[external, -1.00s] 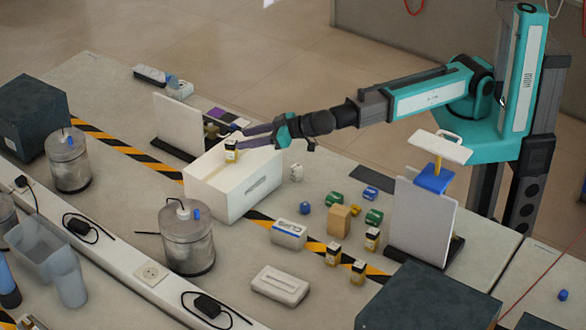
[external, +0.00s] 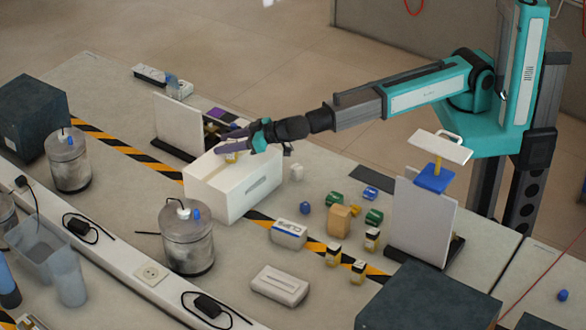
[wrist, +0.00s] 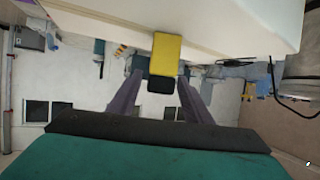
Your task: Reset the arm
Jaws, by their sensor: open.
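My gripper (external: 222,145) is over the white box (external: 232,198) on the table, pointing left, with its fingers apart. A small bottle (external: 231,158) with a yellow label shows just below the fingers at the box opening. Its lower part is hidden by the box wall. In the wrist view the yellow bottle (wrist: 166,52), with its black end, appears between and beyond the two spread fingers of my gripper (wrist: 160,82). I cannot tell whether it is falling or resting. My arm reaches in from the right.
A white upright panel (external: 180,122) stands behind the box, and another panel (external: 422,220) stands to the right. A metal canister (external: 187,240) is in front of the box. Several small bottles and blocks, including a tan block (external: 339,220), lie to the right.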

